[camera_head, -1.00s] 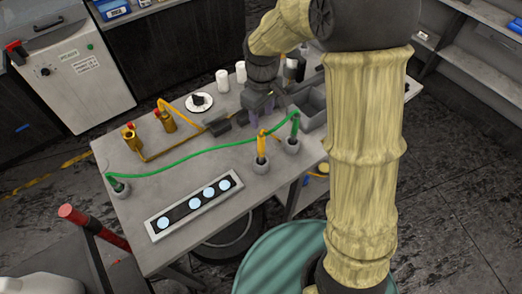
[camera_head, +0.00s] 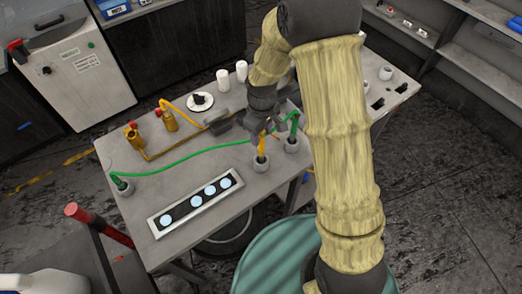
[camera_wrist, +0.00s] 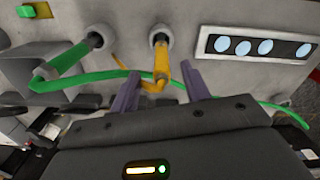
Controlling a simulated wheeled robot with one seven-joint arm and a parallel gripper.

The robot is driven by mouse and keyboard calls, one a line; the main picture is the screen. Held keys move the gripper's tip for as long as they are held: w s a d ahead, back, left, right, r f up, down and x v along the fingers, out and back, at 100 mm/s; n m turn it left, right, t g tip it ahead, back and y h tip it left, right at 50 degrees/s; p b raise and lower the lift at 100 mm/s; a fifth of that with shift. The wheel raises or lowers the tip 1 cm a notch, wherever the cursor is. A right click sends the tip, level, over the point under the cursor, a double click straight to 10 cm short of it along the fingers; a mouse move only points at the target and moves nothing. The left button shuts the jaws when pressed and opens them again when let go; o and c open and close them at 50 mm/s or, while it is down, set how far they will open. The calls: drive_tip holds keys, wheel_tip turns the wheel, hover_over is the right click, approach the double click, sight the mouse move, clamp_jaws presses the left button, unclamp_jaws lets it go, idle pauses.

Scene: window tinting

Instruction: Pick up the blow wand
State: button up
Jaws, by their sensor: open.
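An orange wand (camera_head: 262,146) stands upright in a round grey holder (camera_head: 261,163) on the workbench. It also shows in the wrist view (camera_wrist: 161,62). A green wand (camera_head: 293,128) stands in a second holder to its right, with a green hose (camera_head: 200,153); it appears at the left in the wrist view (camera_wrist: 62,60). No label shows which one is the blow wand. My gripper (camera_wrist: 163,85) is open, its two purple-grey fingers on either side of the orange wand in the picture; I cannot tell whether they touch it. My gripper partly hides the orange wand's top in the head view.
A panel with several lit round discs (camera_head: 195,202) lies at the bench's front. Brass fittings (camera_head: 134,138) and an orange hose lie at the left. White cylinders (camera_head: 223,80) and a white disc (camera_head: 200,101) stand at the back. A teal drum (camera_head: 275,262) is below the bench.

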sight(261, 141)
wheel_tip(261, 141, down, 4)
drive_tip(key=shift+r+p, duration=0.15)
drive_tip(key=shift+p, duration=0.75)
drive_tip(key=shift+a+f, duration=0.15)
drive_tip(key=shift+f, duration=0.25)
drive_tip(key=shift+s, duration=0.15)
drive_tip(key=shift+c, duration=0.5)
clamp_jaws()
